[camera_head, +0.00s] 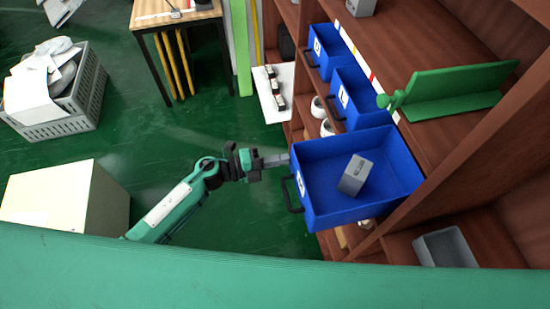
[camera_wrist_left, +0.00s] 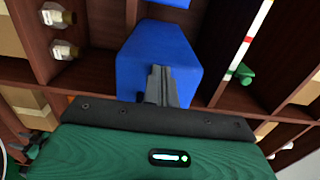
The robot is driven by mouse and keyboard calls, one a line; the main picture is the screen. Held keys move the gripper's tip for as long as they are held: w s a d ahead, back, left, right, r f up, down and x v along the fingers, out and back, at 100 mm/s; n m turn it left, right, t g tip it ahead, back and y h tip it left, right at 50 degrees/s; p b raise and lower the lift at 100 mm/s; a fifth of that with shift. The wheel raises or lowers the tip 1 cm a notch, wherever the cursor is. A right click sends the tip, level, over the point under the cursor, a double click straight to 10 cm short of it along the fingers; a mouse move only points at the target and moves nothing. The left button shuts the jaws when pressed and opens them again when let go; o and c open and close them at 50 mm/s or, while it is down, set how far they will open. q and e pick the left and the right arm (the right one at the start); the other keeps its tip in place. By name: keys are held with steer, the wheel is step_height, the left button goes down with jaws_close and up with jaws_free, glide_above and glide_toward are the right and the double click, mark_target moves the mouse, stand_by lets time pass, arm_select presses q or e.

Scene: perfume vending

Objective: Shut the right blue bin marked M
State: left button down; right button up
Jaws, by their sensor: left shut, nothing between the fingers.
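The right blue bin (camera_head: 325,165) sticks out of the brown shelf, well past the other bins. Its front has a black handle and a white label too small to read. A grey box (camera_head: 356,175) lies tilted inside it. My left gripper (camera_head: 284,159) is shut and empty, its fingertips at the bin's front near the far corner; I cannot tell whether they touch. In the left wrist view, the shut fingers (camera_wrist_left: 161,75) overlap a blue bin (camera_wrist_left: 135,68). My right gripper is not in view.
Two other blue bins (camera_head: 325,52), (camera_head: 354,97) sit farther along the shelf (camera_head: 385,45). A green stand (camera_head: 455,90) is on the shelf top. A pale box (camera_head: 65,195) and a grey crate (camera_head: 75,120) stand at left. Green floor between is clear.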

arm_select(q)
steer(key=shift+d, duration=0.1)
steer(key=b+x, duration=0.2)
steer(key=x, duration=1.9)
steer(key=shift+f, duration=0.1)
steer(key=shift+d+b, duration=0.2)
steer(key=shift+b, duration=0.1)
steer(key=shift+d+r, duration=0.1)
steer(key=shift+r, duration=0.15)
steer(key=shift+w, duration=0.1)
